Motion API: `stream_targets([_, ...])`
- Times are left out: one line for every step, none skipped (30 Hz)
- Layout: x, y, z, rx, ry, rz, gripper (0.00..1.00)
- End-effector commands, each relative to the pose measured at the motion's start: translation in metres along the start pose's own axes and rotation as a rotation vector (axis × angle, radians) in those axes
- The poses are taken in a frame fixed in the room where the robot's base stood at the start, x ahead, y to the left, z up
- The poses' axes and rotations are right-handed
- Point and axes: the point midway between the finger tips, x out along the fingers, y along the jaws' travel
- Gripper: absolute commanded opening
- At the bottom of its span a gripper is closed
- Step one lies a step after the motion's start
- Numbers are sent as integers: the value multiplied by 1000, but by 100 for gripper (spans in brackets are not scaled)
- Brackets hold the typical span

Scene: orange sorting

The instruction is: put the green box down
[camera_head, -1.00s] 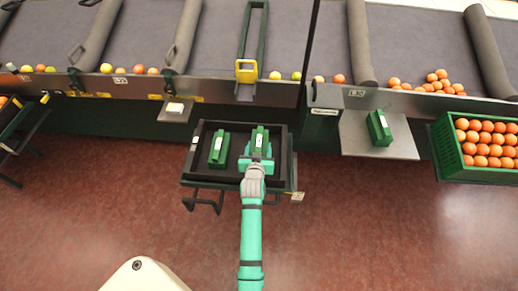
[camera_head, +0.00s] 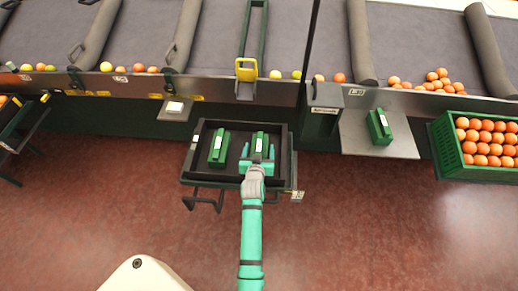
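The green box (camera_head: 260,144) with a white label lies in the dark tray (camera_head: 237,183), right of the middle. My teal gripper (camera_head: 257,160) reaches in from the near side, at the box's near end. Its two fingers show apart, one to each side of that end, with a gap to the box, so it looks open. The box's near end is partly hidden by the gripper. A second green box (camera_head: 218,149) lies in the tray to the left, apart from the first and roughly parallel.
A third green box (camera_head: 379,126) stands on a grey shelf (camera_head: 403,147) at right. A green crate (camera_head: 478,174) of oranges is beyond it. The conveyor (camera_head: 200,88) with scattered fruit runs behind the tray. The red floor (camera_head: 370,230) in front is clear.

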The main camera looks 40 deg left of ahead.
Motion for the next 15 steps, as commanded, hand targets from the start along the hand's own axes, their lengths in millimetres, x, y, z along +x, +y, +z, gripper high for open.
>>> stream_targets([0,0,0,0,0,0,73])
stream_targets([0,0,0,0,0,0,73])
stream_targets([0,0,0,0,0,0,73])
stream_targets([0,0,0,0,0,0,73])
stream_targets([0,0,0,0,0,0,73])
stream_targets([0,0,0,0,0,0,73])
stream_targets([0,0,0,0,0,0,73])
stream_targets([0,0,0,0,0,0,73])
stream_targets([0,0,-1,0,1,0,73])
stream_targets([-1,0,-3,0,1,0,73])
stream_targets([-2,0,-4,0,2,-1,73])
stream_targets([-3,-1,-8,0,3,-1,73])
stream_targets([-4,-1,-11,0,3,-1,73])
stream_targets([-6,-1,-14,0,3,-1,73])
stream_targets([-13,0,-11,0,0,0,73])
